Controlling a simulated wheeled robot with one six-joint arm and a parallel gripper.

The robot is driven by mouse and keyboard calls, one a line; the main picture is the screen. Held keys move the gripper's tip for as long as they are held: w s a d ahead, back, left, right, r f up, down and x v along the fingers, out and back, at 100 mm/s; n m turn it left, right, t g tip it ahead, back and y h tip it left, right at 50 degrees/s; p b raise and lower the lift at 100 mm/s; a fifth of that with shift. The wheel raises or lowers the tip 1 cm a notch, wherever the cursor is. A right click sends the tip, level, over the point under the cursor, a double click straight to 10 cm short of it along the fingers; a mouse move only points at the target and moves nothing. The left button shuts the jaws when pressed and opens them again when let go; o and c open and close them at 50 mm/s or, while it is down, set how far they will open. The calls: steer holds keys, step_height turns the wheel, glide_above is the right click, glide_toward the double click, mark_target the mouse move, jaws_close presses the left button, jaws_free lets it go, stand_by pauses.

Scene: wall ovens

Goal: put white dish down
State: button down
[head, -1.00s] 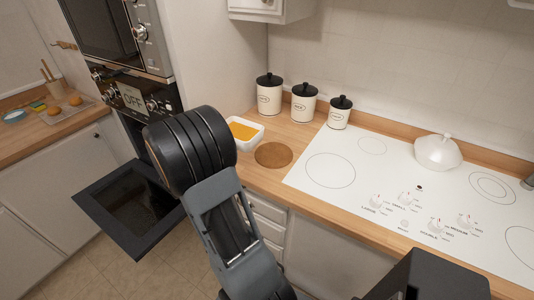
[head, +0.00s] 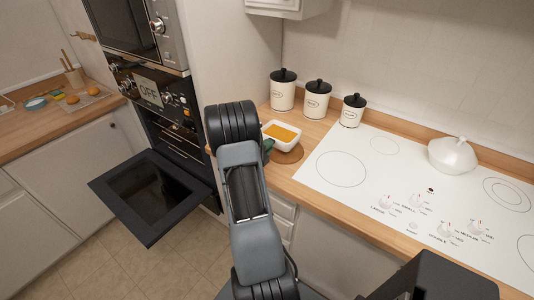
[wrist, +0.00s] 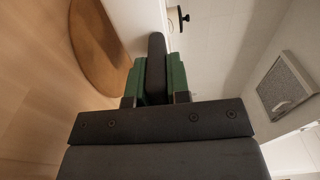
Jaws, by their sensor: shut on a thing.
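The white dish (head: 268,131) holds something orange-yellow. In the head view it is upright at the back left edge of the round brown mat (head: 291,156) and covers part of it. I cannot tell whether it rests on the mat or hangs just above it. My gripper (head: 268,146), with green fingertips, is shut on the dish's near side. My arm hides part of the gripper and counter edge. In the wrist view the green fingers (wrist: 154,80) are close together, a dark piece between them, with the mat (wrist: 100,45) to the left and a pale surface beyond.
Three white canisters with black lids (head: 317,99) stand behind the dish. The white cooktop (head: 350,195) is to the right, bearing a white lidded pot (head: 452,155). The oven door (head: 155,195) hangs open at left, beside my arm. The wall cabinet (head: 288,6) is above.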

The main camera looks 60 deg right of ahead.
steer(key=shift+d+f+p, duration=0.1)
steer(key=shift+f+p, duration=0.25)
steer(key=shift+f, duration=1.2)
steer(key=shift+f, duration=0.2)
steer(key=c, duration=1.1)
jaws_free()
